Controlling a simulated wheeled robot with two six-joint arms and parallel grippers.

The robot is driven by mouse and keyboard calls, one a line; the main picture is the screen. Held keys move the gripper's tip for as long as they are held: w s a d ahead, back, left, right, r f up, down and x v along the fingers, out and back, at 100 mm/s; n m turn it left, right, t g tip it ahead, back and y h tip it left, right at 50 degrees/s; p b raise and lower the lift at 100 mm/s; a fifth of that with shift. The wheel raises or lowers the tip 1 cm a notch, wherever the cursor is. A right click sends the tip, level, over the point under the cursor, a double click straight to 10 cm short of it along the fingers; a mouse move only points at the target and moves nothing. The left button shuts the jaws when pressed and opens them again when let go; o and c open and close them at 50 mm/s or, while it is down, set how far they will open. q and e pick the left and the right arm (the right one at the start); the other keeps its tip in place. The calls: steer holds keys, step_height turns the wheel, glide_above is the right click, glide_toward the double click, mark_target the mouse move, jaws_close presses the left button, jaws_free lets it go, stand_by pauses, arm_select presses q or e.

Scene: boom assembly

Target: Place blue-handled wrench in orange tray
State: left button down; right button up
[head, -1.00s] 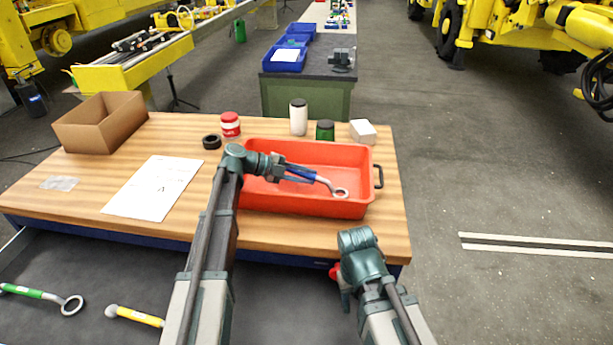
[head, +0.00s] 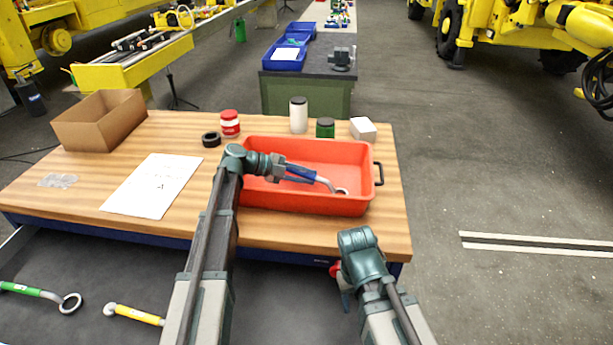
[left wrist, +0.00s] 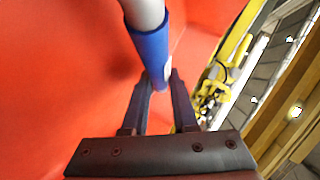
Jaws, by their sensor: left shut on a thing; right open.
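The blue-handled wrench (head: 326,182) has a blue grip and a silver ring end. My left gripper (head: 284,170) is shut on its blue handle and holds it over the inside of the orange tray (head: 350,207). The ring end points right and down, low in the tray; I cannot tell whether it touches the floor. In the left wrist view the blue handle (left wrist: 152,48) passes between the two fingers (left wrist: 160,92), with the orange tray (left wrist: 60,80) behind. My right gripper (head: 342,285) is in front of the table, partly hidden by its arm, holding nothing visible.
Behind the tray stand a red-lidded jar (head: 230,124), a white bottle (head: 299,115), a green jar (head: 325,128) and a white box (head: 363,129). A black ring (head: 211,140), paper (head: 153,185) and cardboard box (head: 101,122) lie left. Green (head: 40,293) and yellow (head: 135,314) wrenches lie in the drawer.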

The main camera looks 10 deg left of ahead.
arm_select(q)
steer(key=c, duration=0.6)
jaws_free()
steer(key=p+v, duration=0.5)
steer(key=v, duration=0.7)
steer(key=shift+a+r, duration=0.25)
steer(key=shift+a, duration=0.05)
steer(key=shift+s+a+r, duration=0.1)
steer(key=shift+s+a, duration=0.1)
steer(key=shift+a, duration=0.3)
arm_select(e)
steer(key=shift+r, duration=2.7)
